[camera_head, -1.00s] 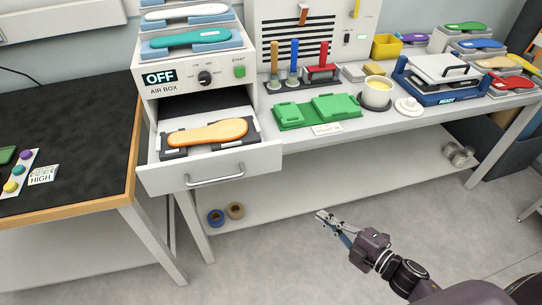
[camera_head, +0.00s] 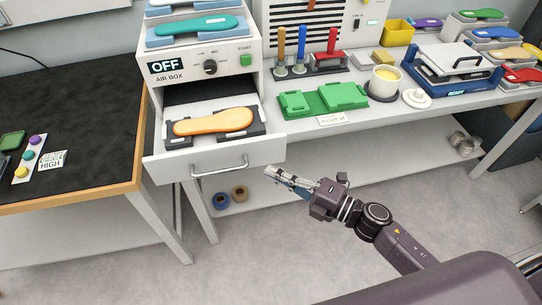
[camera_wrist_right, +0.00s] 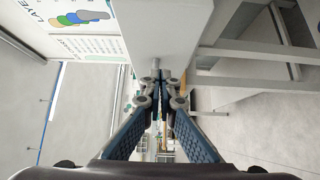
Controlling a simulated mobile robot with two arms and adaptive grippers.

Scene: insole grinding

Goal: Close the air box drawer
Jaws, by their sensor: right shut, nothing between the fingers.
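The air box (camera_head: 200,70) stands on the bench with its display reading OFF. Its white drawer (camera_head: 261,153) is pulled out, with a metal bar handle (camera_head: 219,172) on the front. An orange insole (camera_head: 213,122) lies in a dark holder inside the drawer. My right gripper (camera_head: 270,172) is shut and empty, below and to the right of the drawer front, apart from the handle in the head view. In the right wrist view its fingertips (camera_wrist_right: 160,78) meet in front of a pale flat surface. My left gripper is not in view.
A green tray (camera_head: 322,98), a cup (camera_head: 384,82) and a blue press (camera_head: 453,75) stand on the bench to the right. Tape rolls (camera_head: 230,197) sit on the lower shelf. A black-topped table (camera_head: 75,115) stands at left. The floor in front is clear.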

